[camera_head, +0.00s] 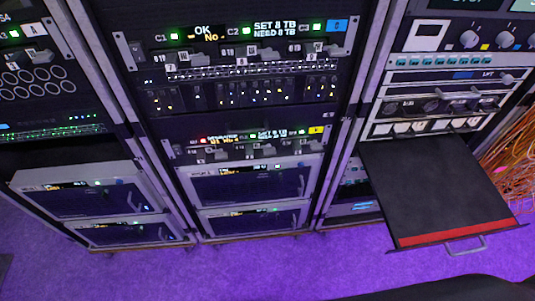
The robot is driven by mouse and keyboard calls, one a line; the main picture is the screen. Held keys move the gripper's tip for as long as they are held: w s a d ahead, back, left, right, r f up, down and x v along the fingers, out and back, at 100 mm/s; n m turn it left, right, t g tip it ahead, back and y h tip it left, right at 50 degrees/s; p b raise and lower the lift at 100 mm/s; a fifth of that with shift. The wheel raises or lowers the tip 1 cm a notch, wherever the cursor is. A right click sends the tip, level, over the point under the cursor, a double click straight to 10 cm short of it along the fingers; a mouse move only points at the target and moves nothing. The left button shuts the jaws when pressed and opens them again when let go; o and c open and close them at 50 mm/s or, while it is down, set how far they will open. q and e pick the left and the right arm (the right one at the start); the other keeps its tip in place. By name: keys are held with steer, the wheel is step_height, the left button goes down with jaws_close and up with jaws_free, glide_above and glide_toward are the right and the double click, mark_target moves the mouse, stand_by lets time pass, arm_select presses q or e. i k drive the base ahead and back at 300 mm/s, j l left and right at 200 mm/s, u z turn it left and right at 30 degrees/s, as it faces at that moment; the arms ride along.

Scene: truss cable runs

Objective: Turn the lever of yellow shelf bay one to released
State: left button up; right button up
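The yellow shelf (246,144) is a narrow panel low in the middle rack, with a yellow label (317,130) at its right end. Bay one appears to be at its left end, by a red light (202,140) and a small display with orange text. A small grey lever (196,154) seems to sit under that light; it is too small to tell its position. Green lights show at the bays further right. Neither gripper is in view.
A similar shelf with a blue label (337,25) is higher in the same rack, with green lights. A black drawer tray (430,190) with a red front strip sticks out at the right. Orange cables (512,155) hang beyond it. Purple floor (240,270) in front is clear.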

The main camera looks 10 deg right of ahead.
mark_target(220, 154)
steer(key=i+j+z, duration=0.15)
steer(key=j, duration=0.15)
steer(key=j+z, duration=0.2)
steer(key=i+j+z, duration=0.15)
steer(key=j, duration=0.25)
steer(key=k, duration=0.6)
steer(key=i+j, duration=0.1)
steer(key=j, duration=0.45)
steer(key=i, duration=0.05)
